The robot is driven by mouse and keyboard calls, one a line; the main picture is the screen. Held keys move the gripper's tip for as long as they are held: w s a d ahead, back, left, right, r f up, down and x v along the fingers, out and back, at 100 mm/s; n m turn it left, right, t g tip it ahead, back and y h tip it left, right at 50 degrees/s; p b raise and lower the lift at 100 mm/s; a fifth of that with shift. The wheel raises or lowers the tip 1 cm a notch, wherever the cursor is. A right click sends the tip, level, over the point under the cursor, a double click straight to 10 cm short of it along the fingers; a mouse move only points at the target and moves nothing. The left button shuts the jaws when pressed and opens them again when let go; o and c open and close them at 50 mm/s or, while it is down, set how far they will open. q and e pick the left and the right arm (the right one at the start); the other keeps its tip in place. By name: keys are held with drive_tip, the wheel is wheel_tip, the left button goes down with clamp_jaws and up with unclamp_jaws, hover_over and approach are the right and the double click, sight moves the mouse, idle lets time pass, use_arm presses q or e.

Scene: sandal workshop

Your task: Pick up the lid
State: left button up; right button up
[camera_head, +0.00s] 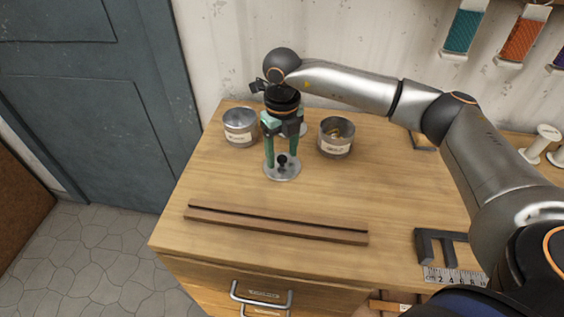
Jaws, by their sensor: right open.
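A round grey metal lid (284,176) with a black knob lies on the wooden workbench, near the middle of the view. My right gripper (282,160) points down over it. Its two green fingers are apart, one on each side of the knob, with a gap between. I cannot tell whether the fingertips touch the lid. Another round grey metal piece (304,130) is partly hidden behind the gripper. My left gripper is not in view.
One metal tin (240,127) stands left of the gripper, another (336,138) with brown contents stands right. A long wooden strip (275,222) lies in front. A dark bracket-shaped tool (432,240) and ruler (455,275) lie front right. The bench between the lid and strip is clear.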

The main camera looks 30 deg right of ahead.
drive_tip(key=shift+f, duration=0.15)
clamp_jaws()
idle(0.4)
